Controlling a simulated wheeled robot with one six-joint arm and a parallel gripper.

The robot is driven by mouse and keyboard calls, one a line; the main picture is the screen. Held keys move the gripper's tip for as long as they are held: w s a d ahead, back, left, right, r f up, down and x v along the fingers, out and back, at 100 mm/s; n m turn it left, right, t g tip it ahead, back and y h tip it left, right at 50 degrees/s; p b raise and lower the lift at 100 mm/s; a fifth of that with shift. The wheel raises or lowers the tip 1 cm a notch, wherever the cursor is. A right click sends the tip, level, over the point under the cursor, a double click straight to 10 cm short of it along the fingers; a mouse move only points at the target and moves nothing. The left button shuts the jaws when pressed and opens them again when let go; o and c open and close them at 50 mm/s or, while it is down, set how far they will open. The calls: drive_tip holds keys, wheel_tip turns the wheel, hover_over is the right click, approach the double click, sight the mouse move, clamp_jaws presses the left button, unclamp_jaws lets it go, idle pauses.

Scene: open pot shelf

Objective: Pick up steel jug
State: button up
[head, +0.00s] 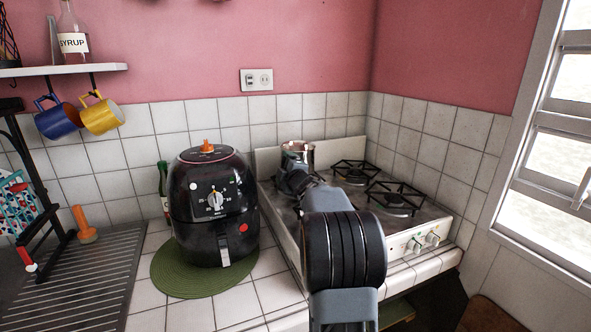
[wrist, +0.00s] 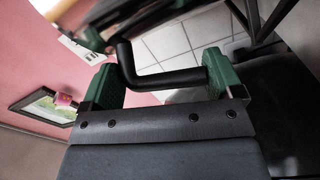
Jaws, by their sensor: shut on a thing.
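The steel jug (head: 303,150) shows at the back left of the stove in the head view, partly hidden behind my arm. The jug's dark body is at the top of that view. My gripper (head: 290,165) is small and partly hidden in the head view. I cannot tell whether the jug's base touches the stove.
The stove (head: 440,213) has black burner grates (head: 393,197) to the right of my arm. A black air fryer (head: 212,207) stands on a green mat (head: 165,279) to the left, with a green bottle (head: 163,185) behind it. A window (head: 560,130) is at right.

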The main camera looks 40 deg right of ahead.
drive_tip(key=shift+r, duration=0.35)
